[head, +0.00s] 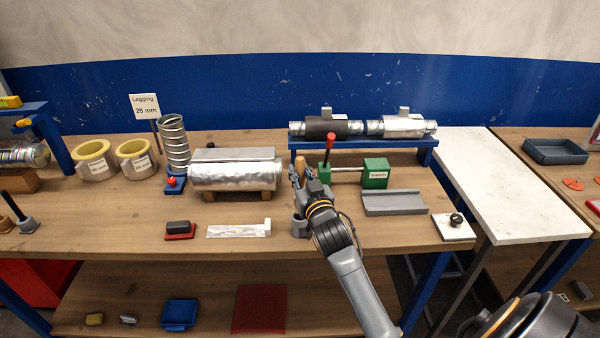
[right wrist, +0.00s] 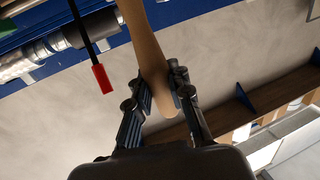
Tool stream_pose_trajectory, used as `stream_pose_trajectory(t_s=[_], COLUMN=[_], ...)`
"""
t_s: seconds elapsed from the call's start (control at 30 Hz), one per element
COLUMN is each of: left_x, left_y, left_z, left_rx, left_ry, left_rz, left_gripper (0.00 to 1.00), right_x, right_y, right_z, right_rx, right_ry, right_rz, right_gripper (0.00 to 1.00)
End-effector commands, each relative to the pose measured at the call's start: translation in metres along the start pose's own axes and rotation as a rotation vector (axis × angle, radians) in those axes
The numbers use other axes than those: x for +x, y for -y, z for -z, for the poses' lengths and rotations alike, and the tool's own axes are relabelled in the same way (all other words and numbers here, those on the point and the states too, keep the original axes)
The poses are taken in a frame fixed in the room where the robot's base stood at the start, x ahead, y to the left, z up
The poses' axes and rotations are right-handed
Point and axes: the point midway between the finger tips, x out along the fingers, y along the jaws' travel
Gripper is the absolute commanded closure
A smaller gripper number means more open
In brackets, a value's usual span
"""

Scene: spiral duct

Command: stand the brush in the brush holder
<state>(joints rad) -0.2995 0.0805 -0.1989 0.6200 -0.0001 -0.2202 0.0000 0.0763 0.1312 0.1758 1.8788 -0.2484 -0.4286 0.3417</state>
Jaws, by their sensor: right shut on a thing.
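The brush shows as a tan wooden handle (head: 300,167) standing upright between the fingers of my right gripper (head: 299,182), near the middle of the table. The handle (right wrist: 149,50) also shows in the right wrist view, clamped between both fingers of the gripper (right wrist: 160,100). The brush's bristle end is hidden. A small grey cup-like piece (head: 299,227), which looks like the brush holder, stands just below the gripper in the head view, partly covered by it. I cannot tell whether the brush is inside or touching it. My left gripper is not in view.
A silver-clad duct (head: 235,175) lies close left. A blue rack (head: 400,146) stands behind.

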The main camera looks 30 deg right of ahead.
Motion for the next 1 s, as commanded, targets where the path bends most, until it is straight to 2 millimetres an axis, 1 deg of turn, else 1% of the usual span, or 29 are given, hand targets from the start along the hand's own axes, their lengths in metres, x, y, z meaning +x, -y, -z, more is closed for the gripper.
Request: stream_pose_trajectory(t_s=[0.47,0.77,1.0], left_x=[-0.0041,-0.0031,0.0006], left_y=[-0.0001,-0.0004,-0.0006], left_z=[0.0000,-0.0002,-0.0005], left_rx=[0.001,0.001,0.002], left_ry=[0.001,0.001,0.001], left_rz=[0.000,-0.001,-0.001], left_gripper=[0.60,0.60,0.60], right_x=[-0.0001,-0.0001,-0.0001], right_y=[0.0002,0.0003,0.0003], right_z=[0.0005,-0.0006,-0.0059], right_rx=[0.001,0.000,0.001], right_ry=[0.001,0.000,0.001], right_rz=[0.000,0.000,0.000], right_gripper=[1.00,1.00,1.00])
